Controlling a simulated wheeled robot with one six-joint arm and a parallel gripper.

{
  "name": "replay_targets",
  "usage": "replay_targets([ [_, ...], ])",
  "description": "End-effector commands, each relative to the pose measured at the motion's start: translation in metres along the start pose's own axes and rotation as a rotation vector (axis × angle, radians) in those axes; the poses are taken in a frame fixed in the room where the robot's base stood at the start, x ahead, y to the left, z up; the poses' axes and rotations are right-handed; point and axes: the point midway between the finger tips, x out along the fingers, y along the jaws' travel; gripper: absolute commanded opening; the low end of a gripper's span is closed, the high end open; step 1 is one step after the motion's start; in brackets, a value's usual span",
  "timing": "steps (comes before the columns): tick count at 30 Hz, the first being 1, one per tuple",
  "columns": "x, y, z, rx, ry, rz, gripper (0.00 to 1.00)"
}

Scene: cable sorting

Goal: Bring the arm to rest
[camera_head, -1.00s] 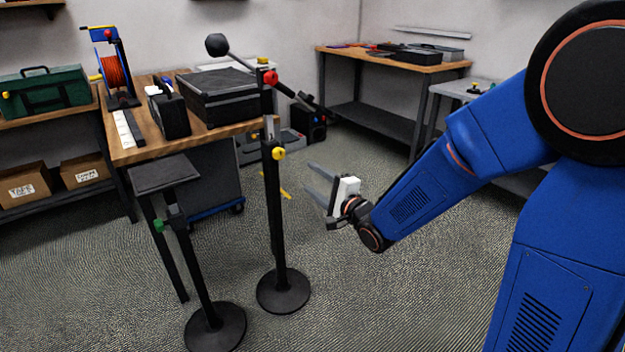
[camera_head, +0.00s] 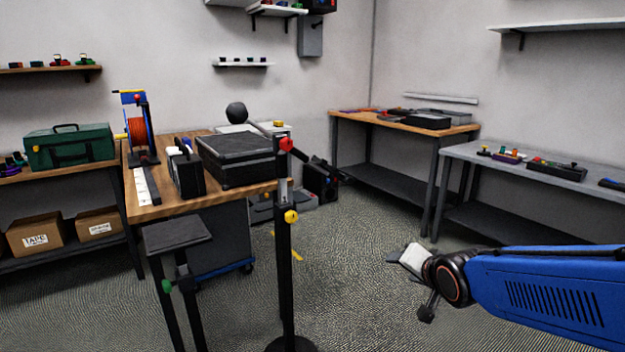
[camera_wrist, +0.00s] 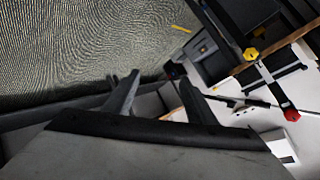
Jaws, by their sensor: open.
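My arm (camera_head: 545,290) is blue and reaches in from the right edge in the head view. My gripper (camera_head: 400,257) is at its left end, over open floor and right of the black stand. The jaws are mostly hidden behind the pale wrist block in that view. In the wrist view my gripper (camera_wrist: 159,80) shows two dark fingers spread apart with nothing between them.
A black stand (camera_head: 285,260) with red and yellow knobs and a small-topped stand (camera_head: 178,232) are at centre left. A wooden bench (camera_head: 158,212) carries a cable reel (camera_head: 137,130) and black cases. A grey table (camera_head: 470,152) is at right. Floor between is clear.

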Motion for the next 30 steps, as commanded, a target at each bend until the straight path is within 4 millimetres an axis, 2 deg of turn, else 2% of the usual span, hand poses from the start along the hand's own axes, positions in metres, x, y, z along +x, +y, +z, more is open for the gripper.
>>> replay_targets([
  [1, -0.015, 0.011, 0.0, -0.045, -0.011, 0.037, 0.51],
  [5, -0.051, 0.042, 0.011, -0.173, -0.078, 0.133, 0.51],
  [9, -0.093, 0.071, 0.029, -0.307, -0.175, 0.213, 0.51],
  [15, -0.153, 0.106, 0.062, -0.481, -0.339, 0.275, 0.51],
  [18, -0.176, 0.117, 0.077, -0.548, -0.41, 0.284, 0.51],
  [24, -0.199, 0.127, 0.094, -0.615, -0.486, 0.283, 0.51],
  [30, -0.201, 0.128, 0.096, -0.622, -0.495, 0.283, 0.51],
])
